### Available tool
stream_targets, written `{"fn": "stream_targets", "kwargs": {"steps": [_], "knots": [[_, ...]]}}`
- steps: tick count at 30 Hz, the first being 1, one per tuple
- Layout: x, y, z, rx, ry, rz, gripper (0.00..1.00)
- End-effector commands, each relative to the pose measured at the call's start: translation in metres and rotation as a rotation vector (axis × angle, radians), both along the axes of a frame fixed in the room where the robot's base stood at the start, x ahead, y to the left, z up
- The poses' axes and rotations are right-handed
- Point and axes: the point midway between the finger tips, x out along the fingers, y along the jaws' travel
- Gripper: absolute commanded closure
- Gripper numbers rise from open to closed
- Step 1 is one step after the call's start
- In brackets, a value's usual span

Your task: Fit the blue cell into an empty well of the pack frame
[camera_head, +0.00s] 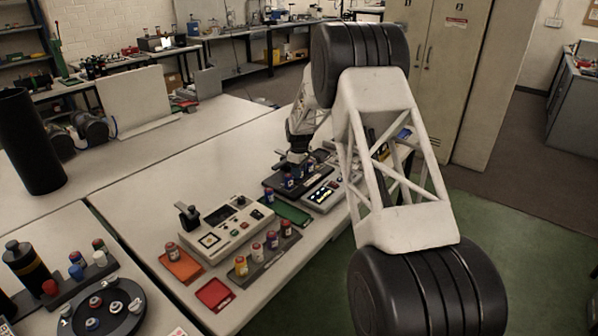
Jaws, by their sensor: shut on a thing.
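My gripper (294,160) is at the far part of the white table, pointing down over a dark frame (272,186), which looks like the pack frame. It is shut on a small cell that looks blue, mostly hidden under the fingers. Blue cells (289,181) with pale bands stand in the dark frame just below and beside the gripper. The view is too small and crowded to tell which wells are empty, or whether the held cell touches the frame.
A grey tester (222,232) stands left of centre; another device (322,194) adjoins the frame. A green tray (291,213), orange tray (186,270), red tray (215,296) and rack of several cells (262,266) lie nearer. A round black tray (122,318) is at lower left.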

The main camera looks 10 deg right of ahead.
Motion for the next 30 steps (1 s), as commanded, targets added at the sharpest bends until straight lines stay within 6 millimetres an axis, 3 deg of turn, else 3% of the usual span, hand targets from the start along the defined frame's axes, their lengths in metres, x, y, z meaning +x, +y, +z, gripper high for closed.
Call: {"fn": "stream_targets", "kwargs": {"steps": [10,11,16,30], "knots": [[-0.0001,0.0000,-0.0061,0.000,0.000,0.000,0.90],[-0.0001,0.0000,-0.0065,0.000,0.000,0.000,0.63],[-0.0001,0.0000,-0.0063,0.000,0.000,0.000,0.39],[0.0001,0.0000,0.0005,-0.001,-0.001,0.000,0.39]]}}
